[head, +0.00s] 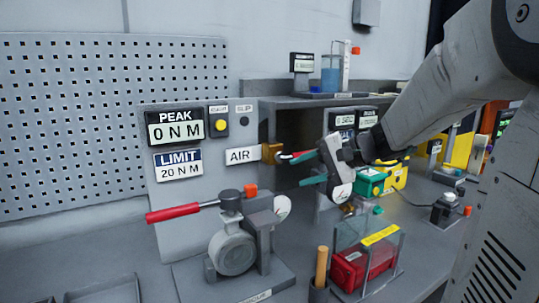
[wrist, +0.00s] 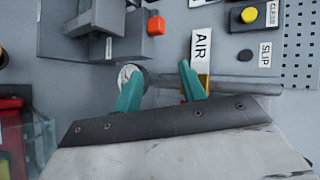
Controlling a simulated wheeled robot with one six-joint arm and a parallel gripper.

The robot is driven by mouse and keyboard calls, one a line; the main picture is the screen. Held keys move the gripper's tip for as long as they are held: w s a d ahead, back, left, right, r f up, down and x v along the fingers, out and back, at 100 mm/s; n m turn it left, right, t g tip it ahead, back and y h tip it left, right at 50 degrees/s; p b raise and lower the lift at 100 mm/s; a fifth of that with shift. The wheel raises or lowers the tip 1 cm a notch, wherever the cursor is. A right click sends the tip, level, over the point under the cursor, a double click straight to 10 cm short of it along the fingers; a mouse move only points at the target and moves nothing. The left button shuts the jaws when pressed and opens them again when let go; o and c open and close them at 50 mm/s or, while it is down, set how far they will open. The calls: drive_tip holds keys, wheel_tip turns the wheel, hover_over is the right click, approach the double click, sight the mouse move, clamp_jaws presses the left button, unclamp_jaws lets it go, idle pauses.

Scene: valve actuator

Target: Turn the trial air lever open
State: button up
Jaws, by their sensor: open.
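The air valve is a small brass body (head: 270,152) beside the AIR label (head: 241,155) on the grey panel. A thin lever (head: 287,156), pale with some red, sticks out from it to the right, towards my gripper (head: 308,168). My gripper is open with teal fingers spread, and nothing shows held between them. The upper finger overlaps the lever's end in the head view; I cannot tell if they touch. In the wrist view my gripper (wrist: 158,82) has its right finger in front of the brass valve (wrist: 204,80), just below the AIR label (wrist: 201,44). The lever is not clearly visible there.
A valve rig with a red-handled wrench (head: 172,213) and a round dial (head: 282,207) stands below left of my gripper. A clear box with a red block (head: 362,265) and a cup with a wooden handle (head: 320,268) stand below. A green-yellow unit (head: 383,178) is close right.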

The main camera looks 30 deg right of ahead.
sight(297, 155)
drive_tip(key=w+d+r+m+t+h, duration=0.2)
drive_tip(key=w+d+m+t, duration=0.15)
drive_tip(key=d, duration=0.75)
drive_tip(key=shift+t, duration=0.35)
drive_tip(key=x, duration=0.7)
drive_tip(key=shift+w+f, duration=0.2)
drive_tip(key=shift+f, duration=0.05)
drive_tip(key=shift+c, duration=0.3)
clamp_jaws()
